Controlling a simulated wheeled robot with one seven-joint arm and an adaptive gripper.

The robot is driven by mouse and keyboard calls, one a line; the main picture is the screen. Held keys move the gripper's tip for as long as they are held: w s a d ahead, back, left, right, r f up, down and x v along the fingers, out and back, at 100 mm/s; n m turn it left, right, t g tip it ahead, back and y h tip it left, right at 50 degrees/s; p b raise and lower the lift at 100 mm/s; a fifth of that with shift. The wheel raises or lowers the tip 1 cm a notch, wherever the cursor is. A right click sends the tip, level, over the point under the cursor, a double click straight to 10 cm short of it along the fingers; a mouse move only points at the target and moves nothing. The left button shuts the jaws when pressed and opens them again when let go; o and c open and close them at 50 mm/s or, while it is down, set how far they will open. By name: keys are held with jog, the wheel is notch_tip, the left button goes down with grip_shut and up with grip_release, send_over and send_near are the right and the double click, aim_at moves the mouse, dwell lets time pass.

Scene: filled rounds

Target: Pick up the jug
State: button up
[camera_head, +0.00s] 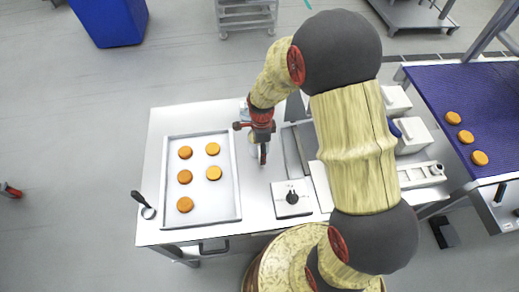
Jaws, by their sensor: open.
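My gripper (262,153) points down over the middle of the white worktable (153,222), just right of the tray. It is open, with no object visibly held. I cannot clearly pick out a jug. Small pale shapes show close to the gripper, partly covered by it, but they are too small to identify. My arm hides much of the table's right half.
A tray (229,205) with several orange-brown rounds fills the table's left side. A ladle (147,211) lies at its left edge. A box with a black knob (292,198), white containers (414,135) and a blue conveyor (450,90) with more rounds are right. A blue bin (110,22) stands behind.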

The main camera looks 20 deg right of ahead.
notch_tip(320, 180, down, 5)
jog(key=shift+s+d+b, duration=0.1)
jog(key=shift+s+b, duration=0.05)
jog(key=shift+b, duration=0.4)
jog(key=shift+c, duration=0.4)
jog(key=shift+s, duration=0.1)
jog(key=c, duration=1.5)
grip_shut()
